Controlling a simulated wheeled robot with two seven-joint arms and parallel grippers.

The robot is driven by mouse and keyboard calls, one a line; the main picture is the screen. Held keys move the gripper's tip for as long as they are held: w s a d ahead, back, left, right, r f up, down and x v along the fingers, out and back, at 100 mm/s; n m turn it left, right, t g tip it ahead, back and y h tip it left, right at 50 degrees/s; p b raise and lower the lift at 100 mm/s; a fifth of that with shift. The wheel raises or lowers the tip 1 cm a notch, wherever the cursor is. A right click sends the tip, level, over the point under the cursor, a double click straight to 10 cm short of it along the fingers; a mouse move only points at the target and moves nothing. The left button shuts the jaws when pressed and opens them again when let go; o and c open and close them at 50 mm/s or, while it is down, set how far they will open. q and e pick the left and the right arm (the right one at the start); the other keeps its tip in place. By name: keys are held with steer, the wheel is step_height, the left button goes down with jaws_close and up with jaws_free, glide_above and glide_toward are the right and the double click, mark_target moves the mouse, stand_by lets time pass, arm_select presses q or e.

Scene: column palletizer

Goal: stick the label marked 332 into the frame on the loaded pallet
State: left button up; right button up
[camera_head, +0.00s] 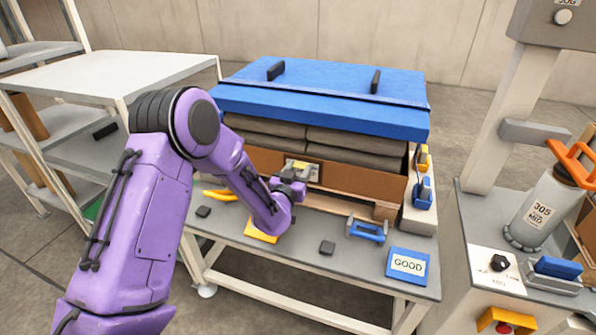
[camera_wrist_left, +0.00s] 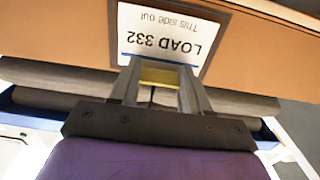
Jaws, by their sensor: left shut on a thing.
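The label marked 332 (camera_wrist_left: 168,38) is a white card reading "LOAD 332, This side out", upside down in the left wrist view. It lies against or just in front of the brown front board (camera_wrist_left: 60,40) of the loaded pallet. My left gripper (camera_head: 296,180) is at that board in the head view. Its fingers (camera_wrist_left: 158,85) are shut on a yellow tab at the label's edge. I cannot tell whether the label is seated. My right gripper is not in view.
A blue cover (camera_head: 330,95) tops the grey sacks (camera_head: 345,142) on the pallet. On the grey bench (camera_head: 300,262) lie a blue-handled tool (camera_head: 366,230), a "GOOD" sign (camera_head: 408,265), small black blocks and yellow items. A cylinder marked 305 (camera_head: 541,210) stands at right.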

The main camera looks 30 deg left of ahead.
arm_select(q)
steer(key=shift+w, duration=0.2)
stand_by(0.4)
steer(key=o, duration=1.1)
steer(key=shift+c, duration=0.2)
